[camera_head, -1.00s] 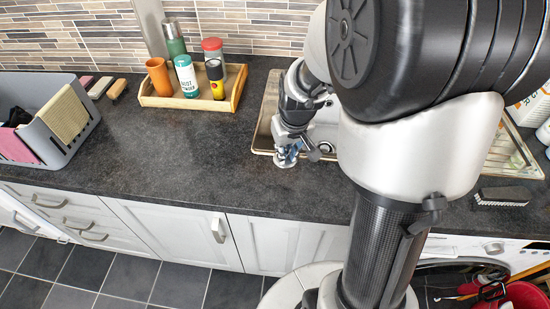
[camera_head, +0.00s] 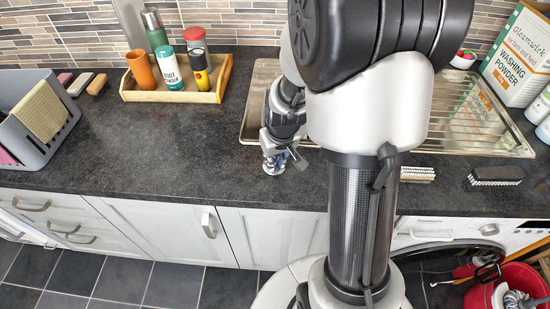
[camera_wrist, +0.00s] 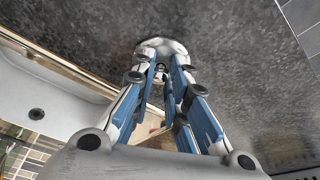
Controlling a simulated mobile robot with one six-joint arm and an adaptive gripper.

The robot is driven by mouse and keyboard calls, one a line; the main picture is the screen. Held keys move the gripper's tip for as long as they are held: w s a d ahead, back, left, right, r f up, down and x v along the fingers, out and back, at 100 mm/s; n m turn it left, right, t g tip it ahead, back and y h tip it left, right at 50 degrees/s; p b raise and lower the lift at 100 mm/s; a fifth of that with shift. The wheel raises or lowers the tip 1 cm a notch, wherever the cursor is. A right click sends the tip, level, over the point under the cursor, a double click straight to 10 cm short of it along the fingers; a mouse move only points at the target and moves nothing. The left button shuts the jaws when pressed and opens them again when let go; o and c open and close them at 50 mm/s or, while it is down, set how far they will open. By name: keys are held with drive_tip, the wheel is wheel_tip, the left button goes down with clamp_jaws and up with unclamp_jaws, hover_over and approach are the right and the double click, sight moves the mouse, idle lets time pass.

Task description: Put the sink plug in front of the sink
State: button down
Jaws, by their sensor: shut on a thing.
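The sink plug (camera_head: 273,168) is a small, round, shiny metal piece at the tip of my gripper (camera_head: 279,156). In the wrist view, the plug (camera_wrist: 165,47) sits between the blue-padded fingers of my gripper (camera_wrist: 166,72), which are shut on it. The metal sink (camera_head: 250,110) is set in the dark worktop, its basin mostly hidden behind my arm. The plug is over the worktop just in front of the sink's front rim, near its left end. I cannot tell whether it touches the worktop.
The dark worktop (camera_head: 150,150) is clear left of the plug. A wooden tray (camera_head: 150,96) with bottles and a cup stands at the back left. A grey rack (camera_head: 62,135) is at far left. Brushes (camera_head: 495,175) lie front right. The worktop's front edge is close to the plug.

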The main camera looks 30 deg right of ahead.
drive_tip(key=c, duration=1.6)
unclamp_jaws()
drive_tip(key=shift+f, duration=0.1)
drive_tip(key=shift+o, duration=0.2)
drive_tip(key=d+p+v, duration=0.1)
drive_tip(key=p+v, duration=0.4)
drive_tip(key=v, duration=0.7)
drive_tip(key=s+a+r+n+t, duration=0.1)
drive_tip(key=s+a+r, duration=1.1)
drive_tip(key=s, duration=0.4)
drive_tip(key=shift+a+r+n+t+y, duration=0.15)
drive_tip(key=shift+a+n+t+y, duration=0.15)
drive_tip(key=shift+a+n, duration=0.1)
